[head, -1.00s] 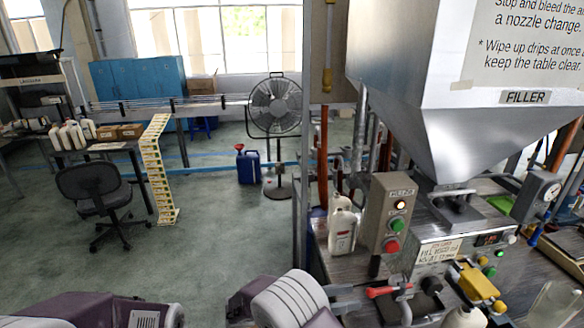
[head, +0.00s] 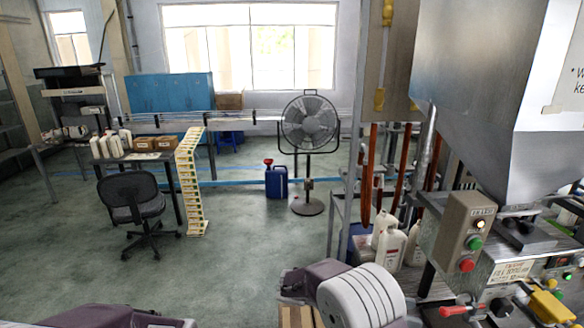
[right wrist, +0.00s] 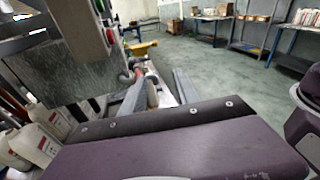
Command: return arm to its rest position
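My right gripper shows in the right wrist view (right wrist: 158,86). Its two grey fingers are apart, and no object is visibly held between them. In the head view, the white ribbed part and purple links of my right arm are at the bottom centre, left of the filler machine (head: 462,238). The fingers are not clear there. A purple part of my left arm is at the bottom left edge, and its gripper is out of sight.
White bottles (head: 391,245) stand beside the filler's control box. A red-handled valve (head: 455,311) and yellow part (head: 552,306) are at lower right. A fan (head: 310,125), blue can (head: 276,181) and black chair (head: 131,199) stand beyond open floor.

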